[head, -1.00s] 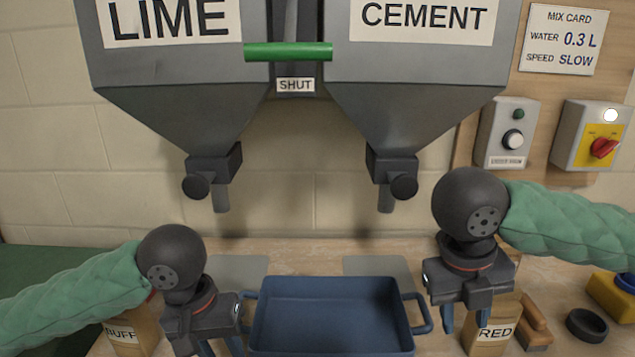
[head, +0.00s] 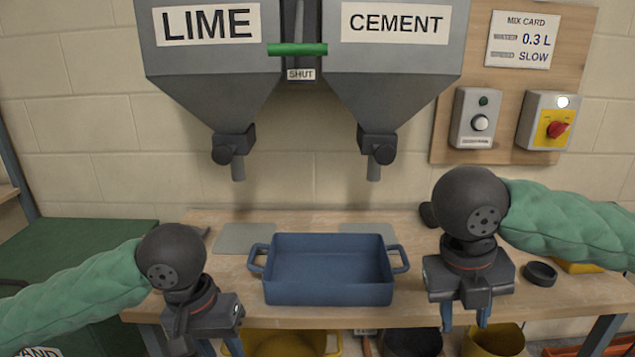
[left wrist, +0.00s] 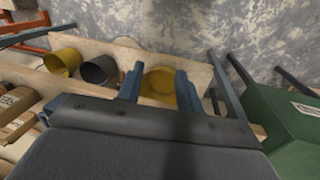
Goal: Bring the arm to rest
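My right gripper (head: 464,316) hangs pointing down at the right front of the bench, right of the blue tray (head: 328,293). Its two fingers are apart, with nothing seen between them. My left gripper (head: 218,347) hangs pointing down at the front left, its fingertips close to the picture's bottom edge. In the left wrist view its two blue fingers (left wrist: 158,90) stand apart and empty, with a yellow bucket (left wrist: 158,80) seen beyond them. Both arms have green sleeves. The blue tray looks empty and stands on the bench under the lime and cement hoppers.
The wooden bench (head: 200,290) has a dark ring (head: 540,273) at its right. Yellow and dark buckets (head: 495,340) stand below its front. A green box (head: 70,257) is at the left. The lime hopper (head: 210,75) and cement hopper (head: 395,75) hang behind.

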